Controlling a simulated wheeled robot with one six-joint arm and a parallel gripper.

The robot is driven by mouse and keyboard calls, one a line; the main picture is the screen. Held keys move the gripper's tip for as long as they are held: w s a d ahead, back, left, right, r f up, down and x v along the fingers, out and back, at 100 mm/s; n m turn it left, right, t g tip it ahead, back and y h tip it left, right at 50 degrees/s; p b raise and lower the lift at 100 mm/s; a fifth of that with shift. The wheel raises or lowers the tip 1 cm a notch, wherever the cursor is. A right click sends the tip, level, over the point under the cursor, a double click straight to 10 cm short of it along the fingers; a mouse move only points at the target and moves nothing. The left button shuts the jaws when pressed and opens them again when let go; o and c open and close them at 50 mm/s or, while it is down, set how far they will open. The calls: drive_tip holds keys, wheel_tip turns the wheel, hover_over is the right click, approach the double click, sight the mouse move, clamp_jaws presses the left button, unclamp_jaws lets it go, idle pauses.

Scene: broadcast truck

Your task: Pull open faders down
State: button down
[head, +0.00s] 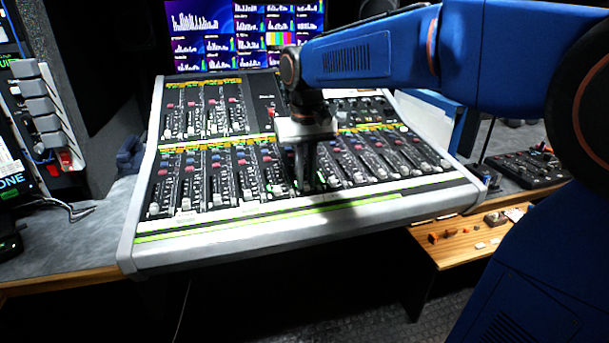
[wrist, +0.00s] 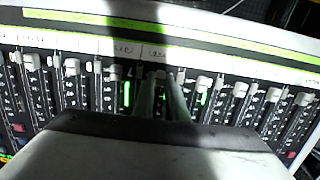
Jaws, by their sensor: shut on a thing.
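The mixing console (head: 290,221) is a sloped desk with a row of channel faders along its lower half. My gripper (head: 307,186) points down onto that row, right of its middle, its two dark fingers close together. In the wrist view the fingers (wrist: 165,76) are shut at a fader near the label strip, its cap mostly hidden between them. Light fader caps stand on both sides, such as one to the left (wrist: 113,71) and one to the right (wrist: 240,90). Most visible caps sit close to the front edge. Green lights (wrist: 126,93) glow beside the fingers.
A bank of monitors (head: 244,35) stands behind the console. A smaller black panel (head: 528,168) lies to the right, above a wooden shelf (head: 468,236) with small items. Grey switches and cables are at the left. Neighbouring caps stand close to my fingers.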

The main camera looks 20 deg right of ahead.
drive_tip(key=c, duration=1.8)
unclamp_jaws()
drive_tip(key=shift+s, duration=0.25)
drive_tip(key=shift+o, duration=0.2)
drive_tip(key=shift+w, duration=0.15)
drive_tip(key=shift+w+r, duration=0.1)
drive_tip(key=shift+w, duration=0.5)
drive_tip(key=w, duration=0.2)
drive_tip(key=w+r, duration=0.1)
drive_tip(key=w, duration=0.1)
drive_tip(key=shift+w, duration=0.4)
wheel_tip(320, 180, up, 17)
drive_tip(key=s+d+f+t, duration=0.1)
drive_tip(key=s+d+f, duration=0.2)
drive_tip(key=s+f, duration=0.6)
drive_tip(key=s+d+f+t, duration=0.2)
drive_tip(key=s+d+f, duration=0.1)
drive_tip(key=s+f, duration=0.7)
drive_tip(key=s+d+f+t, duration=0.1)
drive_tip(key=s+d+f, duration=0.2)
drive_tip(key=s+f, duration=0.6)
drive_tip(key=shift+s+d+f+t, duration=0.15)
drive_tip(key=shift+s+d+t, duration=0.15)
drive_tip(key=shift+s+t, duration=0.15)
